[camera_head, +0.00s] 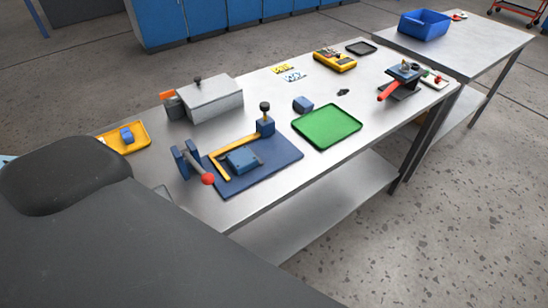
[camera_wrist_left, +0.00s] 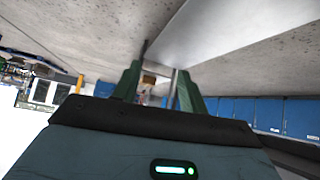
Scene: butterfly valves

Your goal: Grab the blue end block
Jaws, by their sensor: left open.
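Several blue blocks show in the head view, and I cannot tell for sure which is the end block. One small blue block (camera_head: 302,104) sits loose on the steel table, just left of the green tray. Another blue block (camera_head: 127,135) lies in the yellow tray (camera_head: 139,145) at the table's left end. A flatter blue block (camera_head: 241,159) sits on the dark blue fixture plate (camera_head: 279,160). My left gripper (camera_wrist_left: 159,73) shows only in the left wrist view, open and empty, away from these blocks. My right gripper is not in view.
The steel table (camera_head: 232,213) also bears a grey lidded box (camera_head: 212,99), a green tray (camera_head: 327,126), a red-handled clamp (camera_head: 193,163), a yellow meter (camera_head: 335,60) and a red-handled device (camera_head: 400,82). A second table with a blue bin (camera_head: 424,25) stands at the back right.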

